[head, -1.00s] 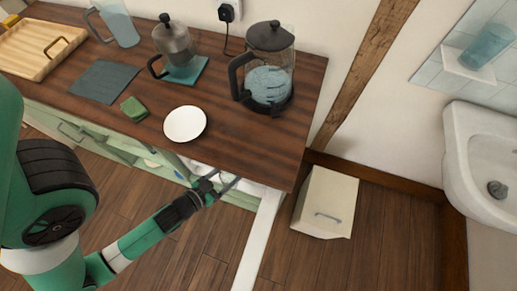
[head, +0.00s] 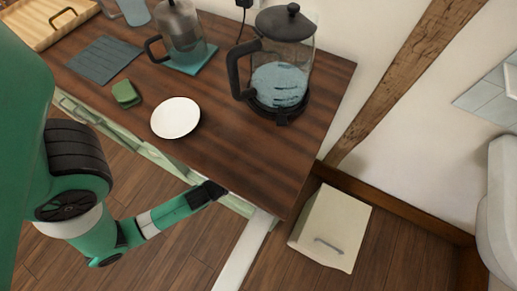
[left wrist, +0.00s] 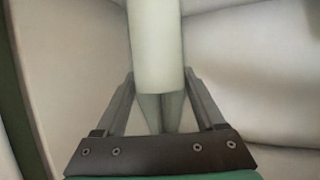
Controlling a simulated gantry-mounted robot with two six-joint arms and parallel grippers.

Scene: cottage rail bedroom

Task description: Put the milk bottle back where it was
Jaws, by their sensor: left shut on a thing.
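A pale, smooth cylindrical thing, likely the milk bottle (left wrist: 157,45), stands between the fingers of my left gripper (left wrist: 160,98) in the left wrist view. The fingers are shut on it. Only part of it shows; its top end runs out of the frame. In the head view my left arm reaches to the front edge of the counter, and its fingers and the bottle are hidden beneath the countertop. My right gripper is in neither view.
Pale walls (left wrist: 245,60) surround the gripper closely. On the wooden countertop (head: 245,155) stand a white plate (head: 176,117), a green sponge (head: 125,93), a kettle (head: 280,75) and a coffee press (head: 180,35). A cream box (head: 332,225) stands on the floor at right.

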